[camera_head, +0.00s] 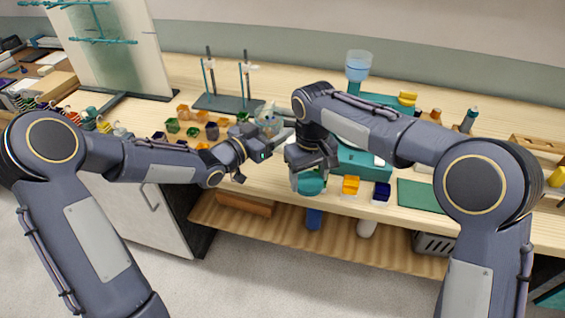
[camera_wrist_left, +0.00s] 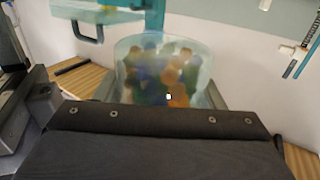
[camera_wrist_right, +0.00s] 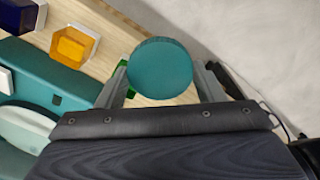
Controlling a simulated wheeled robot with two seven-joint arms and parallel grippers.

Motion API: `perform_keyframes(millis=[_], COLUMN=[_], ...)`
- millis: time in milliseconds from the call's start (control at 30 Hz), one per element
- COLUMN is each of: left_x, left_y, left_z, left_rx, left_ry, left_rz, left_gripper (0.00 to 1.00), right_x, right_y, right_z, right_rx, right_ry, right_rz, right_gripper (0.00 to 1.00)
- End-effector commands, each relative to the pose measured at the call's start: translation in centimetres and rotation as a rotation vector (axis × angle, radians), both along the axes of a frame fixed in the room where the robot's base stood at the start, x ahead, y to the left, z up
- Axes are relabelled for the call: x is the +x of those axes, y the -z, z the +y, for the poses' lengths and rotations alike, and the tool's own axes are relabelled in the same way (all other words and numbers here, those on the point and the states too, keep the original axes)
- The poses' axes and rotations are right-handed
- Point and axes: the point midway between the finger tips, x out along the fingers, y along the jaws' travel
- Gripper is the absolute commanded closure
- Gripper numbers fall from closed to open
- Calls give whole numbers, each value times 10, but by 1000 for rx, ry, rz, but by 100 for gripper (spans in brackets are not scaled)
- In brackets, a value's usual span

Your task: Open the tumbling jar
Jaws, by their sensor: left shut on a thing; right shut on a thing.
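The clear tumbling jar (camera_head: 268,117), with colored pieces inside, is in my left gripper (camera_head: 278,136) above the bench. In the left wrist view the jar (camera_wrist_left: 160,75) sits between the fingers, its contents blue, green and orange. My right gripper (camera_head: 308,176) points down near the bench's front edge and is shut on the round teal lid (camera_head: 310,184). In the right wrist view the lid (camera_wrist_right: 160,68) lies between the two fingers. The lid is apart from the jar. The jar's open mouth cannot be made out clearly.
A teal machine (camera_head: 355,160) stands behind my right gripper. An orange block (camera_head: 351,185) and a dark blue block (camera_head: 381,192) are to its right, beside a green mat (camera_head: 418,196). Several small colored cubes and a rod stand (camera_head: 228,103) are behind my left arm.

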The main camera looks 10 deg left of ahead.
Motion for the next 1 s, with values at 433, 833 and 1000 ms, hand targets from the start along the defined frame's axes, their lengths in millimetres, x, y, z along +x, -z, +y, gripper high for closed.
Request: perform_keyframes(millis=[433, 833, 1000], left_x=[0, 0, 0], left_y=[53, 98, 99], left_z=[0, 0, 0], left_rx=[-3, 0, 0], left_ry=[1, 1, 1], left_rz=[-1, -2, -4], left_gripper=[100, 100, 100], right_x=[0, 0, 0], right_y=[-1, -3, -3], right_z=[1, 1, 1], right_rx=[0, 0, 0], right_ry=[-2, -1, -1], right_rz=[0, 0, 0], right_gripper=[66, 66, 66])
